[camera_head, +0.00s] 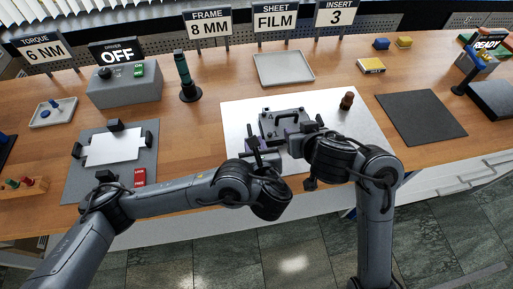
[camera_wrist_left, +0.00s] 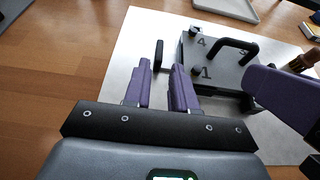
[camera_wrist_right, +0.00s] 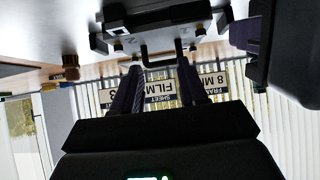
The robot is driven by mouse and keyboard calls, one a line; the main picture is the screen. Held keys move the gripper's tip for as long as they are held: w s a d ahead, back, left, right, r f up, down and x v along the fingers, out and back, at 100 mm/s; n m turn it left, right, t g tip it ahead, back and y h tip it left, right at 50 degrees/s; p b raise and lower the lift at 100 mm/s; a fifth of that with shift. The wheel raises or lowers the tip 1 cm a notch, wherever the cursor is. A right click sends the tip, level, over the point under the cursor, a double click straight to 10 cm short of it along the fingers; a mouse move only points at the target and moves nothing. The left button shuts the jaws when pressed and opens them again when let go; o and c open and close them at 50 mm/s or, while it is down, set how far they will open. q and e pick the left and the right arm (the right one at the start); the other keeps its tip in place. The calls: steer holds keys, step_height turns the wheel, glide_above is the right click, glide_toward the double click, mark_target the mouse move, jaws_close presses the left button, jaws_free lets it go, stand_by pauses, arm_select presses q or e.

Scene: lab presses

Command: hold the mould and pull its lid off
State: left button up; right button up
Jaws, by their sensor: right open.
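The grey mould (camera_head: 268,137) sits on a white sheet in the middle of the bench. Its lid (camera_wrist_left: 213,58) has a black arched handle, corner knobs and printed numbers; I see no gap under it. My left gripper (camera_wrist_left: 161,66) is open at the mould's left side. A black upright bar (camera_wrist_left: 159,54) stands just past its fingertips, with space on both sides. My right gripper (camera_wrist_right: 158,70) is open and apart from the mould. In the right wrist view the lid handle (camera_wrist_right: 146,52) shows between and beyond its fingertips. My right arm partly hides the mould in the head view.
The white sheet (camera_head: 235,112) carries a brown peg (camera_head: 347,100) at right. A grey tray (camera_head: 284,69) lies behind, a dark mat (camera_head: 421,116) to the right. A black stand (camera_head: 188,88) and the driver box (camera_head: 125,84) stand to the left. My two forearms are close together.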

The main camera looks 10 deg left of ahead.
mark_target(249, 128)
arm_select(q)
steer(key=x, duration=0.9)
steer(key=shift+f, duration=0.1)
jaws_close()
stand_by(1.3)
steer(key=shift+o, duration=2)
jaws_free()
